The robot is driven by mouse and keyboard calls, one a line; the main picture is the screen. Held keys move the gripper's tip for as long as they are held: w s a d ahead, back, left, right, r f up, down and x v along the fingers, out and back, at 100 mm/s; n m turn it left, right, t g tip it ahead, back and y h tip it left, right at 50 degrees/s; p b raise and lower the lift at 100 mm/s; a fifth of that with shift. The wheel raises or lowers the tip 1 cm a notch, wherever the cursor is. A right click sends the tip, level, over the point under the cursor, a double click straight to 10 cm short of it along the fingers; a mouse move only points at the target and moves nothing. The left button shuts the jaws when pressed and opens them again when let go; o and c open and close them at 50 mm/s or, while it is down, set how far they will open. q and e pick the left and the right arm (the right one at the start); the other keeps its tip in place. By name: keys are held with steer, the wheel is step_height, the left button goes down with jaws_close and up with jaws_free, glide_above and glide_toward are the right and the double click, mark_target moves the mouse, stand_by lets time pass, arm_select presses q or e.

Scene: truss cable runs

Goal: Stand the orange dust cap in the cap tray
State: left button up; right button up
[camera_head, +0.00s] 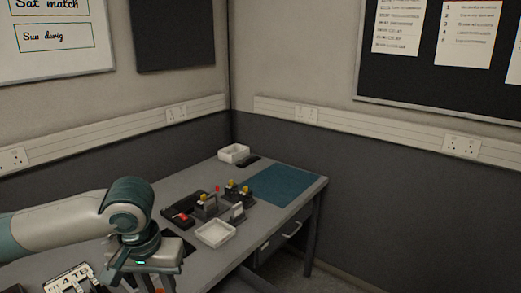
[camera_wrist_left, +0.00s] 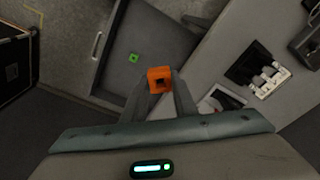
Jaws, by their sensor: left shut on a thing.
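The orange dust cap (camera_wrist_left: 159,79) is a small orange block with a dark square opening, seen in the left wrist view. My left gripper (camera_wrist_left: 161,92) is shut on it and holds it between the fingertips, over the edge between an open grey drawer (camera_wrist_left: 150,33) and the table. In the head view my left gripper (camera_head: 146,276) is at the table's near left part, pointing down. Two white trays, one nearer (camera_head: 215,234) and one at the back (camera_head: 234,153), stand on the table; I cannot tell which is the cap tray. My right gripper is not in view.
A small green piece (camera_wrist_left: 134,57) lies in the drawer. A blue mat (camera_head: 283,184) lies clear at the far right.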

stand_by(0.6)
arm_select(q)
steer(key=s+f, duration=0.4)
steer(key=f, duration=0.6)
steer(key=s+f, duration=0.4)
steer(key=f, duration=0.7)
steer(key=shift+s, duration=0.4)
